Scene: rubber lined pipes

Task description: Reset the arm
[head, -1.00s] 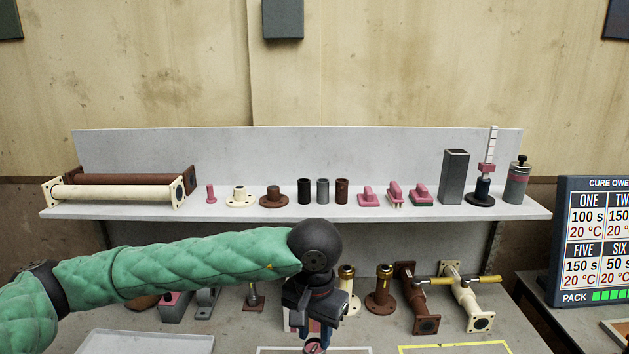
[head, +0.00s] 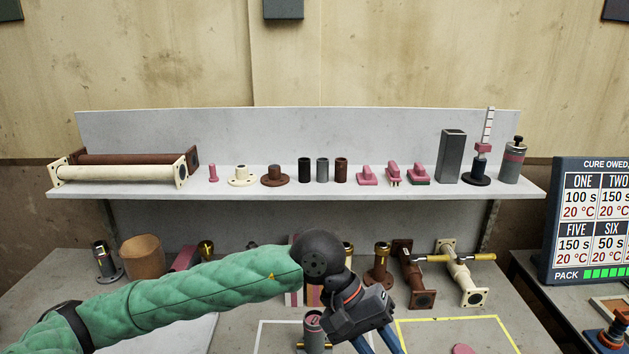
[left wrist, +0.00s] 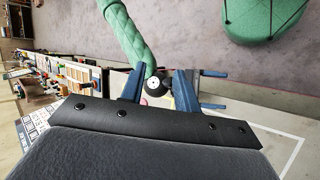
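My left arm, in a green quilted sleeve, reaches in from the left in the head view. My left gripper (head: 378,342) points down and to the right over the bench, its blue fingertips cut off by the frame bottom. In the left wrist view its two blue fingers (left wrist: 158,84) stand apart with nothing held between them. Beyond them is my other green arm with a dark round joint. My right gripper (left wrist: 214,89) shows there, partly behind a finger, its two blue fingers apart. It is outside the head view. A grey canister (head: 313,324) stands just left of my left gripper.
The bench has a white outline and a yellow outline (head: 490,318). Flanged pipes, including a cream one (head: 463,275), stand behind the gripper. A shelf (head: 300,191) above holds tubes, flanges and pink parts. A display board (head: 590,225) stands at the right.

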